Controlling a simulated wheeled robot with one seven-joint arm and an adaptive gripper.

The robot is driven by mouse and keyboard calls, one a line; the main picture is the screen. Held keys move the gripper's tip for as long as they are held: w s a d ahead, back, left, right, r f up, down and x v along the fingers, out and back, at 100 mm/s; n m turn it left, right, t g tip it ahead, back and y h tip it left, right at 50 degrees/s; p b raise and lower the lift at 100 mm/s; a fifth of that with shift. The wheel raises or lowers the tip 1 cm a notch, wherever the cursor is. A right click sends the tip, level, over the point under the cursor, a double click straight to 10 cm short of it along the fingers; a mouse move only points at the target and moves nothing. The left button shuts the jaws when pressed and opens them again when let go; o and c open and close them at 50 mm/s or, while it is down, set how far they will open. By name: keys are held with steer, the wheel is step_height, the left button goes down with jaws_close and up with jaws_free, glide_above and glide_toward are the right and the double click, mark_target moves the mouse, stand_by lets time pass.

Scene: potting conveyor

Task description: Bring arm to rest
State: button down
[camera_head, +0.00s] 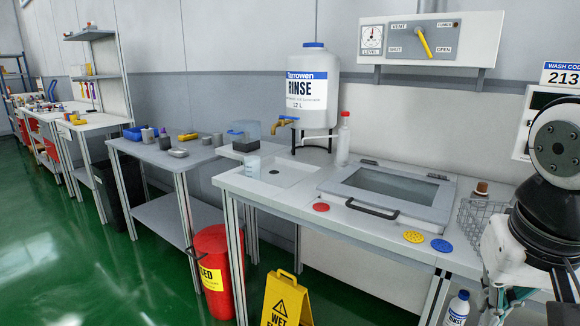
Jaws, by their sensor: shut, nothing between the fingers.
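My arm shows at the right edge, with dark round joints and a pale link in front of the right end of the bench. My gripper is not in view, so its fingers cannot be seen. The arm's links hide part of the wire basket (473,222) and the panel behind it.
The bench (262,196) holds a lidded basin (390,184), a rinse tank (312,90), a wash bottle (343,140) and red, yellow and blue discs. A yellow wet-floor sign (285,298) and red bin (214,270) stand before it. Green floor (100,270) at left is clear.

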steer(key=s+a+f+n+g+y, duration=0.1)
steer(key=s+a+n, duration=0.15)
steer(key=s, duration=0.35)
steer(key=s+a+f+n+g, duration=0.1)
steer(key=s+a, duration=0.3)
steer(key=s, duration=0.3)
step_height(320, 180, up, 20)
steer(key=t+p, duration=0.3)
steer(key=p, duration=1.5)
steer(key=shift+w+f, duration=0.25)
steer(key=shift+w, duration=0.1)
steer(key=shift+d, duration=0.1)
